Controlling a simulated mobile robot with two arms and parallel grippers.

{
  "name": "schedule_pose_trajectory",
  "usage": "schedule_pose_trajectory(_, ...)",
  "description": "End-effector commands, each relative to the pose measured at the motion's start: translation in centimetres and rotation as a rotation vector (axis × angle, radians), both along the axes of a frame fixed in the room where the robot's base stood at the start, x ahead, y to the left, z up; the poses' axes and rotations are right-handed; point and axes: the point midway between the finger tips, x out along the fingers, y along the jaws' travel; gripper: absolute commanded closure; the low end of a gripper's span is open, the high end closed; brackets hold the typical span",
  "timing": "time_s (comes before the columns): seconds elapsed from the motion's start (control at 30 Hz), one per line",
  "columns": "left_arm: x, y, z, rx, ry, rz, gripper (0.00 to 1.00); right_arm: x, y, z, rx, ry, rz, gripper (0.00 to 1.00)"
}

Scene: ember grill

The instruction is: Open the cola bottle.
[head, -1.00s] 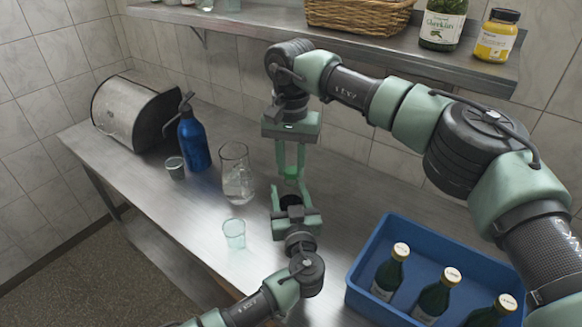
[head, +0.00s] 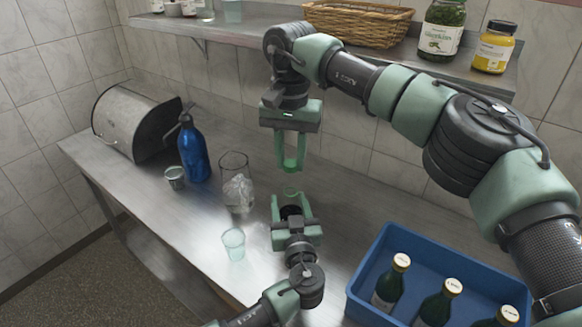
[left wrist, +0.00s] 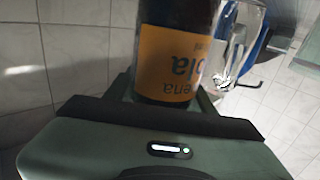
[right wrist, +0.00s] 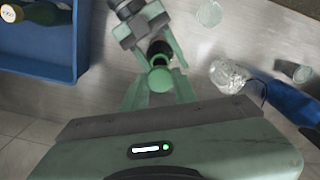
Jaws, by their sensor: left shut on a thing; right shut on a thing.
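The cola bottle is dark with an orange label, seen close up in the left wrist view (left wrist: 175,60). My left gripper (head: 291,209) is shut around its body. In the head view the fingers and wrist hide most of the bottle; a dark part (head: 290,212) shows between the fingers. My right gripper (head: 291,168) hangs above it, fingers pointing down, with a gap between the two grippers. Its fingertips are closed on a small round green cap (right wrist: 160,79), seen in the right wrist view. The dark bottle (right wrist: 158,48) shows just beyond the cap.
A blue crate (head: 372,258) with several green bottles stands at the right. A glass of ice (head: 237,190), a small green glass (head: 233,244), a metal cup (head: 175,177) and a blue siphon (head: 193,150) stand at left. A shelf (head: 245,22) runs above.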

Motion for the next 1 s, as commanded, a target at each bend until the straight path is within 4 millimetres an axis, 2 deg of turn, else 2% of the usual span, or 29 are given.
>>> schedule_pose_trajectory(0.2,-0.1,0.1,-0.4,0.002,0.007,0.001,1.0,0.0,0.0,0.2,-0.001,0.001,0.0,1.0)
schedule_pose_trajectory(0.23,-0.1,0.1,-0.4,0.002,0.006,0.001,0.37,0.0,0.0,0.2,-0.001,0.001,0.0,1.0)
schedule_pose_trajectory(0.3,-0.1,0.0,-0.3,0.002,0.005,0.001,0.2,0.0,0.0,0.2,-0.001,0.001,0.0,1.0)
schedule_pose_trajectory(0.7,-0.5,-0.1,-0.3,0.0,0.003,-0.001,0.2,0.0,-0.1,-0.1,-0.001,0.001,0.0,1.0)
schedule_pose_trajectory(0.83,-2.4,-0.4,-0.5,-0.003,0.004,-0.003,0.2,0.0,-0.1,-0.8,-0.001,0.001,0.0,1.0)
schedule_pose_trajectory(1.0,-6.0,-1.0,-0.7,-0.005,0.005,-0.001,0.2,0.0,0.0,-2.0,-0.001,0.001,0.0,1.0)
